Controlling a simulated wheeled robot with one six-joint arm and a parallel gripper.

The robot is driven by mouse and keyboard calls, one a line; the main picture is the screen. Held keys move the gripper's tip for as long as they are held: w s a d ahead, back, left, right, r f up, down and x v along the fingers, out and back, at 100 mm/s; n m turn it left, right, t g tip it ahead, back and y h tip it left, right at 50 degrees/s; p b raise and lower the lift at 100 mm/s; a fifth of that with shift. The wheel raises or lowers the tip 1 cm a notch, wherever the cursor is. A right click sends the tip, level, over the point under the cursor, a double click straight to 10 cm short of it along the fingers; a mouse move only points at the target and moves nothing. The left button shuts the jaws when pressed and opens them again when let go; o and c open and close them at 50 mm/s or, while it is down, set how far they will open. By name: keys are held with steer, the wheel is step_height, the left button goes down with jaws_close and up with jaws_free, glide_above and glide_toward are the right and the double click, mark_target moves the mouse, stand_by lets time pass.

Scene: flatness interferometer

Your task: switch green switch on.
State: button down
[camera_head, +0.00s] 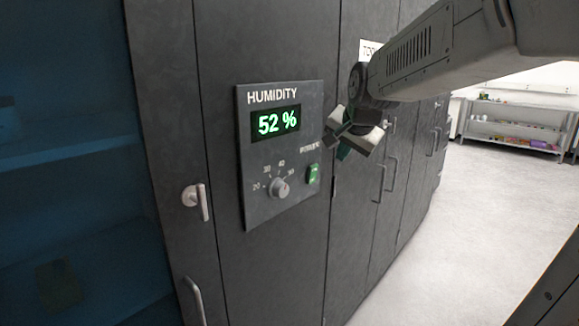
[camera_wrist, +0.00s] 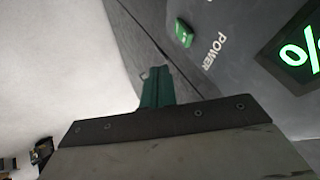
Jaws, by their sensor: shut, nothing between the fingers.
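The green switch (camera_head: 313,174) sits at the lower right of the grey humidity panel (camera_head: 262,208), under the word POWER. It glows green. In the wrist view the green switch (camera_wrist: 184,33) shows above my gripper's fingers, near the POWER label. My gripper (camera_head: 344,150) is shut and empty, up and to the right of the switch in the head view, apart from it. In the wrist view the green fingertips of my gripper (camera_wrist: 157,88) point toward the cabinet front, below and left of the switch.
The panel's display (camera_head: 276,123) reads 52 %. A round knob (camera_head: 279,188) with a number scale is left of the switch. Dark cabinet doors have handles (camera_head: 197,200). Shelves (camera_head: 513,122) stand far right; the pale floor (camera_head: 450,220) between is clear.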

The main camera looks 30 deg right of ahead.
stand_by(0.3)
glide_toward(312, 174)
steer(key=w+d+f, duration=0.3)
steer(key=f, duration=0.1)
steer(key=shift+w+f, duration=0.15)
steer(key=shift+w, duration=0.05)
steer(key=shift+d, duration=0.1)
stand_by(0.3)
